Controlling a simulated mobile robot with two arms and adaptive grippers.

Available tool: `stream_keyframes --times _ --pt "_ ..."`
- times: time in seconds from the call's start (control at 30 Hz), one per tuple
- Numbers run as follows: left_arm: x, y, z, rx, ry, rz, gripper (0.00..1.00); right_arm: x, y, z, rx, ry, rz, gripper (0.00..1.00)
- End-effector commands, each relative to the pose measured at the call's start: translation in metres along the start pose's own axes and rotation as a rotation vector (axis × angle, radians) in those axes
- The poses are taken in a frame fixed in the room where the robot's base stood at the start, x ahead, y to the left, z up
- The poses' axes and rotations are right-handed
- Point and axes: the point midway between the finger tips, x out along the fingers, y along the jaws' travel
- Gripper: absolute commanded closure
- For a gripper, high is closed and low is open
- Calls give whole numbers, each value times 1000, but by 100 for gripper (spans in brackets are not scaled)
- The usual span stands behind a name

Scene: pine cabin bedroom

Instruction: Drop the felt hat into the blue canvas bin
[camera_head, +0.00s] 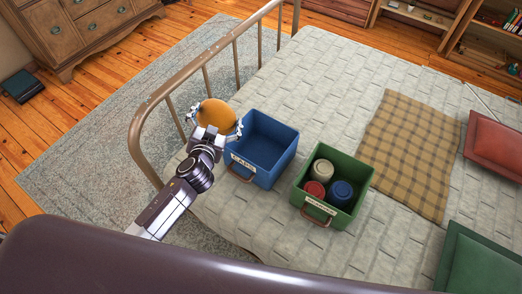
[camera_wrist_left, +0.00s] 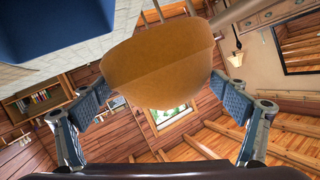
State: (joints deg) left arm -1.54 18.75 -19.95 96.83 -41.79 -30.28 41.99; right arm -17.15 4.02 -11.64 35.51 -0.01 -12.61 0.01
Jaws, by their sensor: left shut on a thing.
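The felt hat (camera_head: 217,116) is orange-tan and rounded, and sits at the left edge of the blue canvas bin, beside the bed rail. My left gripper (camera_head: 215,130) is shut on it. In the left wrist view the hat (camera_wrist_left: 160,65) fills the middle between the two fingers of my left gripper (camera_wrist_left: 165,95). The blue canvas bin (camera_head: 262,178) stands on the bed and its visible inside is empty. Its label is partly readable. A blue surface, likely the bin (camera_wrist_left: 55,25), shows at the top left of the wrist view. My right gripper is not in view.
A green bin (camera_head: 300,200) with several rolled items stands right of the blue bin. A metal bed rail (camera_head: 160,90) runs along the left side of the bed. A plaid blanket (camera_head: 408,150) and red cushion (camera_head: 495,142) lie farther right. The bed's far part is clear.

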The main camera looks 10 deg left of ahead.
Motion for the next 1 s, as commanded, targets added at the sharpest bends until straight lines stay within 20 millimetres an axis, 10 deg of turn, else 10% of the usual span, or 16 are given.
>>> stream_keyframes --times 0.43,1.0 --pt "21 102 -38 -8 -4 -12 34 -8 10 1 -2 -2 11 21" --pt "35 133 -3 -3 -2 -9 34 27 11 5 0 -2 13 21"
